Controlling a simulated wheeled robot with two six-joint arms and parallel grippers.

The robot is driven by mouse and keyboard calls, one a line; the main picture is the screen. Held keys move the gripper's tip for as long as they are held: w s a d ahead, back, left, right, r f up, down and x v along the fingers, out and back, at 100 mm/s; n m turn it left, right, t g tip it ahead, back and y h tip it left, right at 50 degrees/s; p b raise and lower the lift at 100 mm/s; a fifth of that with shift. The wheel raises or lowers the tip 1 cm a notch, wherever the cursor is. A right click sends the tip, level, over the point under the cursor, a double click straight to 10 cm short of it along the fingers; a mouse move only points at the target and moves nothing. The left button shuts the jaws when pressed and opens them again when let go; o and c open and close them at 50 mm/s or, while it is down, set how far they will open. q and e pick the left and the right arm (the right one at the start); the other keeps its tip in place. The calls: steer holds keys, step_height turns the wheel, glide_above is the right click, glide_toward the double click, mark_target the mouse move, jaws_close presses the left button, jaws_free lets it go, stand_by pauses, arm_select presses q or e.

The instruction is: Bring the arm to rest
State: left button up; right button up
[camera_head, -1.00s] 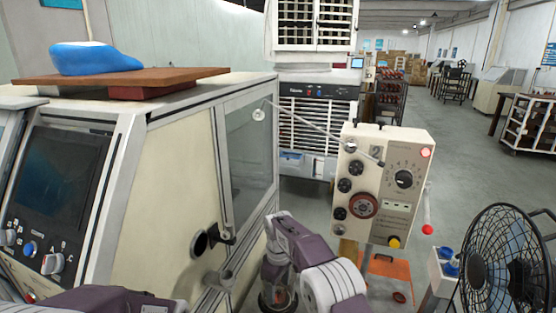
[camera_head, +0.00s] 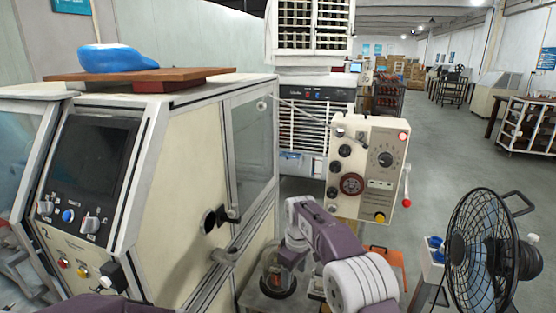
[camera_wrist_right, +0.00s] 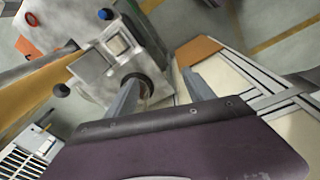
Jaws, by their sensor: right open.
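My right arm comes in from the bottom of the head view, with purple and white links. Its gripper (camera_head: 291,260) is partly hidden by the arm's own links beside the beige winding machine (camera_head: 180,190). In the right wrist view the two grey fingers of the right gripper (camera_wrist_right: 163,90) stand well apart with nothing held between them. A pale box-shaped unit (camera_wrist_right: 115,50) and a cream surface lie beyond the fingers. Only a purple link of my left arm shows at the bottom left edge of the head view; its gripper is outside the picture.
A control box (camera_head: 370,170) with dials and a red-knobbed lever stands behind the right arm. A glass-domed item (camera_head: 277,278) stands close beside the gripper. A black fan (camera_head: 490,245) stands at the right.

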steer(key=s+d+r+m+b, duration=0.2)
steer(key=s+d+r+m, duration=0.1)
steer(key=s+d, duration=0.65)
arm_select(q)
steer(key=f, duration=0.3)
steer(key=shift+s+b, duration=0.2)
steer(key=shift+b, duration=0.15)
arm_select(e)
steer(key=s+d+f+m, duration=0.1)
steer(key=s+f+m, duration=0.2)
steer(key=s, duration=0.6)
steer(key=s+d+f+m, duration=0.2)
steer(key=s+f+m, duration=0.2)
steer(key=s+f, duration=0.3)
steer(key=shift+s+d+f+m, duration=0.15)
steer(key=shift+s+d+m, duration=0.15)
steer(key=shift+s, duration=0.65)
arm_select(q)
steer(key=shift+s, duration=0.1)
arm_select(e)
steer(key=shift+s, duration=0.15)
